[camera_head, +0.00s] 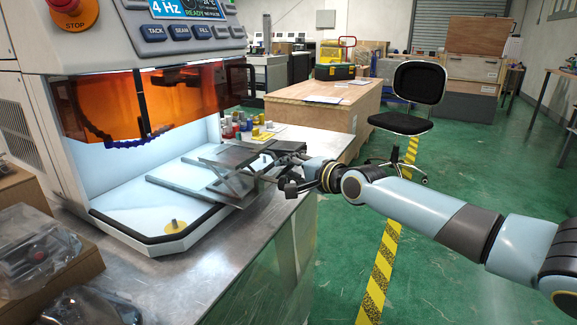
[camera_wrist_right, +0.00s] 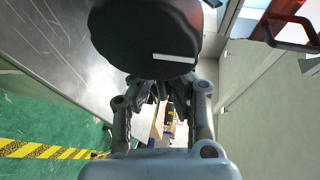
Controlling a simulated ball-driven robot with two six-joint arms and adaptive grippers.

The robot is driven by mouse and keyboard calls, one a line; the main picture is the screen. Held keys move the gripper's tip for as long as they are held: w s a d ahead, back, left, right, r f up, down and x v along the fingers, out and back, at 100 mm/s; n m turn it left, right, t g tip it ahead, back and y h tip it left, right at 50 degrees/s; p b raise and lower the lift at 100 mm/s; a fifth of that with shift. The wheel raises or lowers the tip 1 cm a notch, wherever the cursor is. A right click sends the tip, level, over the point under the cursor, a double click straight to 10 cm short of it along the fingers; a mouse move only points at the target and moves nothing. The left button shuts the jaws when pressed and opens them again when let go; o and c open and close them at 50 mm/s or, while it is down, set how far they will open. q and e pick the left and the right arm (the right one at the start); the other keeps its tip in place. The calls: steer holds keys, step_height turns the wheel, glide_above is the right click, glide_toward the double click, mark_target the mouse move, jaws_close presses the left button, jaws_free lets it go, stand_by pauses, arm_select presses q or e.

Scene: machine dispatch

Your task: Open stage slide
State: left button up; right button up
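The stage slide (camera_head: 181,176) is a flat grey metal plate in the lit chamber of the bench machine, reaching out towards the chamber's front right. My right gripper (camera_head: 228,178) comes in from the right at the slide's outer end, its grey finger links overlapping the slide in the head view. I cannot tell whether it touches the slide. In the right wrist view the gripper (camera_wrist_right: 160,92) shows two grey finger links, with a dark rounded body covering the area past the tips. Whether its fingers are closed is unclear. My left gripper is not in view.
The machine has an orange window (camera_head: 150,100) above the chamber and a red stop button (camera_head: 72,10). Small coloured bottles (camera_head: 228,129) stand behind the slide. A clear-covered part (camera_head: 38,250) lies at the left. Open green floor with a striped line (camera_head: 378,272) lies right of the bench.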

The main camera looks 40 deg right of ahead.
steer(key=shift+o, duration=0.6)
steer(key=shift+s, duration=0.1)
steer(key=v, duration=0.7)
steer(key=shift+s, duration=0.15)
stand_by(0.4)
